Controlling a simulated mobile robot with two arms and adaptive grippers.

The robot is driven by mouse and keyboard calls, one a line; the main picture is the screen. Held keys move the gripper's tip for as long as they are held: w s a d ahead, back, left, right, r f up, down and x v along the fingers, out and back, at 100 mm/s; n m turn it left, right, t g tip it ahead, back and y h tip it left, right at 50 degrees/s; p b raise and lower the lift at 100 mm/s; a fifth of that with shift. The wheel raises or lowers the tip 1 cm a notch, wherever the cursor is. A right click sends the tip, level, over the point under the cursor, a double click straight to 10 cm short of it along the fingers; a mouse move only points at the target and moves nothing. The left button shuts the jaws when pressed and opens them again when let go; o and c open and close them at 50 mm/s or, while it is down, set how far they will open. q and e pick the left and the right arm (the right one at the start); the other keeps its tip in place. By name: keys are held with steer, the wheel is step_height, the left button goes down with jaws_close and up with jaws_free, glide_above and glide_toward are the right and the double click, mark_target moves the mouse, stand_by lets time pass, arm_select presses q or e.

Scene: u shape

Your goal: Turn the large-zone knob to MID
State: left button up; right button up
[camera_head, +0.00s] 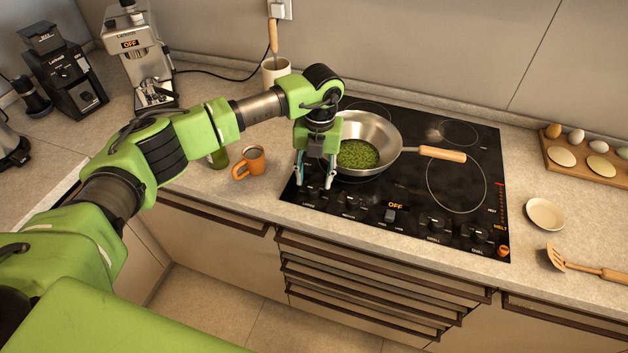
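The black cooktop (410,187) has a row of several dark knobs along its front edge. I see a knob near the left end (352,203), a middle knob (390,214) by an orange OFF display (395,205), and knobs further right (437,224). Their labels are too small to tell which one is the large-zone knob. My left gripper (316,183) points down over the cooktop's front left corner, fingers apart and nothing visible between them. It is above or close to the leftmost knob; I cannot tell whether it touches. My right gripper is out of view.
A steel pan (388,132) with green food sits on the cooktop behind my gripper, its wooden handle (441,153) pointing right. A small plate (545,213) and slotted spatula (585,267) lie right.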

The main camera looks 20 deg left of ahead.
mark_target(313, 189)
arm_select(q)
steer(key=shift+f+p, duration=0.35)
steer(key=shift+f, duration=1.6)
steer(key=shift+a, duration=0.1)
steer(key=c, duration=1.1)
